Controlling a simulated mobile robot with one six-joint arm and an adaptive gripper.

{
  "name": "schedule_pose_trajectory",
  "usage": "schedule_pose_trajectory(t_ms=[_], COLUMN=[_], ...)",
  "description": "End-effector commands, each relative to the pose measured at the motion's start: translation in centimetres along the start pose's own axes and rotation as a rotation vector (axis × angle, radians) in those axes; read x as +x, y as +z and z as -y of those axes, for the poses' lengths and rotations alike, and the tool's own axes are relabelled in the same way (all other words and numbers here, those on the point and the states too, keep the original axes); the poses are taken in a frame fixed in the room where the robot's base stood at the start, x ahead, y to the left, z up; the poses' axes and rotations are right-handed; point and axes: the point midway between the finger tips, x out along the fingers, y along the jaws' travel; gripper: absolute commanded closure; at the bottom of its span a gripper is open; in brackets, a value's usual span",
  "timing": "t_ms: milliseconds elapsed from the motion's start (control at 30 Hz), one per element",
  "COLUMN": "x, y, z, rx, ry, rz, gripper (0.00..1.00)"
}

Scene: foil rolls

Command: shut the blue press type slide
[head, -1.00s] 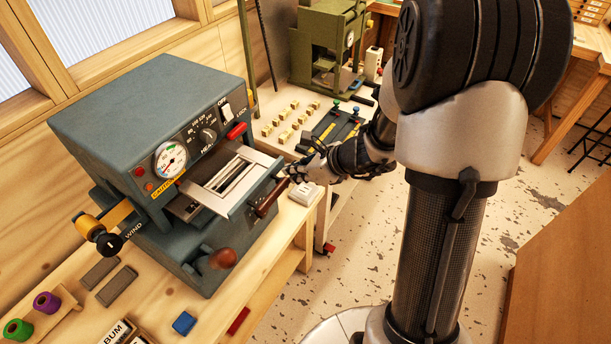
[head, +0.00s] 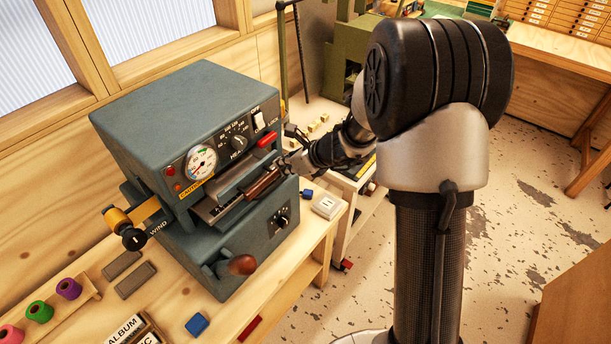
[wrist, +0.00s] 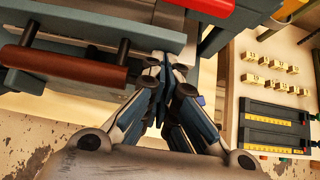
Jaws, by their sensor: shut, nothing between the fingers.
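The blue press (head: 185,120) stands on the wooden bench, with its type slide (head: 230,200) in the front opening below the dial. The slide sits mostly inside the press, and only a narrow strip of it shows. Its brown bar handle (head: 262,184) runs across the front; it also shows in the wrist view (wrist: 60,66). My gripper (head: 284,166) is shut and empty at the right end of the slide's front. In the wrist view my fingertips (wrist: 165,66) are beside the handle's right end. I cannot tell whether they touch the slide front.
A brown-knobbed lever (head: 240,265) juts out below the slide. A white block (head: 326,207) and a small blue block (head: 307,194) lie on the bench at right. Brass type pieces (wrist: 270,76) lie on a further bench, near a green press (head: 350,55).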

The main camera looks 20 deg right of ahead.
Motion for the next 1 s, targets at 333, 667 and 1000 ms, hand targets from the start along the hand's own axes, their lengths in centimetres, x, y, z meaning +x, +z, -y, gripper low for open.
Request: schedule_pose_trajectory(t_ms=[333, 667, 1000], x=[3.8, 4.2, 3.8], y=[3.7, 4.1, 3.8], z=[0.0, 0.0, 0.6], rx=[0.0, 0.0, 0.0], ry=[0.0, -0.001, -0.002], rz=[0.0, 0.003, 0.004], gripper=[1.0, 1.0, 1.0])
